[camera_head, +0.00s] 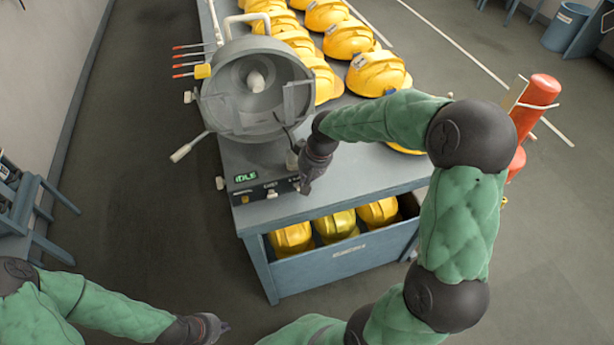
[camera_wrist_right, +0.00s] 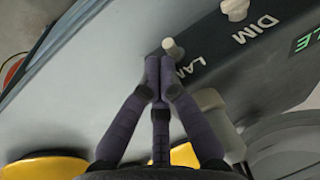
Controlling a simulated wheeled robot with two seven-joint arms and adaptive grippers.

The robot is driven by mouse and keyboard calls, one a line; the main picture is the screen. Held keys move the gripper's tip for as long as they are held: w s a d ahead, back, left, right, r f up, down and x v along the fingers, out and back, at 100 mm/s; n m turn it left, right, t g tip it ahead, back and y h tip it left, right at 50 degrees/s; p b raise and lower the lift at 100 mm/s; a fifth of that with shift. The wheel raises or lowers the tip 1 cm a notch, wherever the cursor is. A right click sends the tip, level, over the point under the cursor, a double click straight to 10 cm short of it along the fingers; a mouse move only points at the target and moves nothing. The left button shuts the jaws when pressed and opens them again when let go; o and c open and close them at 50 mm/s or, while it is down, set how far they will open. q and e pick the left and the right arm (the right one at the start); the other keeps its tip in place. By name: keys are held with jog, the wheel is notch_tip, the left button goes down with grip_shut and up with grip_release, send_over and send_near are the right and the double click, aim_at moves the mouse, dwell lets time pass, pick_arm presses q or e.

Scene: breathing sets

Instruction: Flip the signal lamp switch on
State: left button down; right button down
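The grey signal lamp (camera_head: 255,90) stands on the bench end, with a dark control box (camera_head: 262,185) below it showing a green IDLE display. The lamp switch is a short pale toggle (camera_wrist_right: 172,46) beside lettering that starts "LA", partly hidden by my fingers. My right gripper (camera_head: 306,188) is at the box's right end; in the right wrist view its fingertips (camera_wrist_right: 160,62) are together, with nothing between them, right at the toggle. I cannot tell whether they touch it. My left gripper (camera_head: 222,328) is low at the front, away from the bench, its fingers unclear.
A pale knob (camera_wrist_right: 235,9) marked DIM sits farther along the box. Yellow helmets (camera_head: 379,73) line the bench top behind, and more lie in the open drawer (camera_head: 345,257) below. Red cylinders (camera_head: 538,95) stand at the right. Floor left of the bench is clear.

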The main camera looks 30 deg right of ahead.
dwell(0.3)
jog(key=shift+s+f+t+b, duration=0.15)
jog(key=shift+t+b, duration=0.25)
jog(key=shift+b, duration=0.2)
jog(key=shift+a+b, duration=0.1)
jog(key=shift+b, duration=0.3)
jog(key=t+b, duration=0.1)
jog(key=b, duration=0.2)
jog(key=s+f+t+b, duration=0.1)
jog(key=t+b, duration=0.1)
jog(key=b, duration=0.2)
jog(key=shift+s+a+f+n+t+h, duration=0.1)
jog(key=shift+f+n+t+h, duration=0.05)
jog(key=shift+n+t+h, duration=0.2)
jog(key=t+b, duration=0.1)
jog(key=b, duration=0.2)
jog(key=shift+s+f+t+h, duration=0.25)
jog(key=shift+t, duration=0.1)
jog(key=shift+s+a+f+b, duration=0.15)
jog(key=shift+f+b, duration=0.2)
jog(key=shift+b, duration=0.6)
jog(key=shift+w+d+r, duration=0.2)
jog(key=shift+w+r, duration=0.2)
jog(key=shift+w, duration=0.3)
